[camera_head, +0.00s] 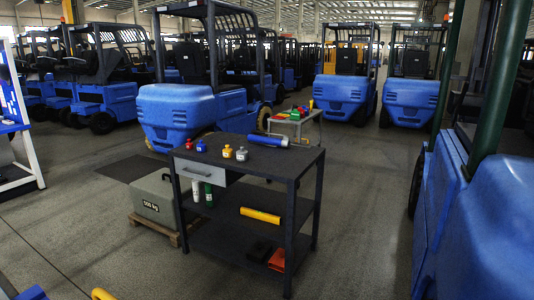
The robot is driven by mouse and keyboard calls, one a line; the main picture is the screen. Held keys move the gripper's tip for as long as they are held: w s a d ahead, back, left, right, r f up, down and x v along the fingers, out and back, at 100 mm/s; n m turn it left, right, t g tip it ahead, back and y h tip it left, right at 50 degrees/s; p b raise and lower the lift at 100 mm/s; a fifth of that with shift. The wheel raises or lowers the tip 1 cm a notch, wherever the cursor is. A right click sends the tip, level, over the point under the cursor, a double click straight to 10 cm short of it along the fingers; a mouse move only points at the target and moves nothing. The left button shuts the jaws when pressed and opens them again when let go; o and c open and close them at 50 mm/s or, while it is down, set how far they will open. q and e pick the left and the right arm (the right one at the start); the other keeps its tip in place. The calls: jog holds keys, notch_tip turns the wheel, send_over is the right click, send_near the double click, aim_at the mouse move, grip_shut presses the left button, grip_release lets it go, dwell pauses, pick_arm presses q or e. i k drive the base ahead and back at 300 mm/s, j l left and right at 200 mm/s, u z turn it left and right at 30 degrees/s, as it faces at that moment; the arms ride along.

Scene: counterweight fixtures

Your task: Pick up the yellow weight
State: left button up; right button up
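A small yellow weight (227,151) stands upright on the top of the dark table (262,165), toward the front middle. A small blue one (201,146) and a red one (189,143) stand to its left. A pale one with a yellow top (241,154) stands close to its right. Neither of my grippers can be made out in this view, and nothing is seen touching the yellow weight.
A blue cylinder (264,139) lies behind the weights. A grey 500 kg block (155,198) sits left of the table. Blue forklifts stand behind and at right (490,220). Floor in front is open.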

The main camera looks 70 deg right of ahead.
aim_at(228, 152)
jog(key=z, duration=2.05)
jog(key=i+l+z, duration=0.1)
jog(key=i+z, duration=0.2)
jog(key=i, duration=1.55)
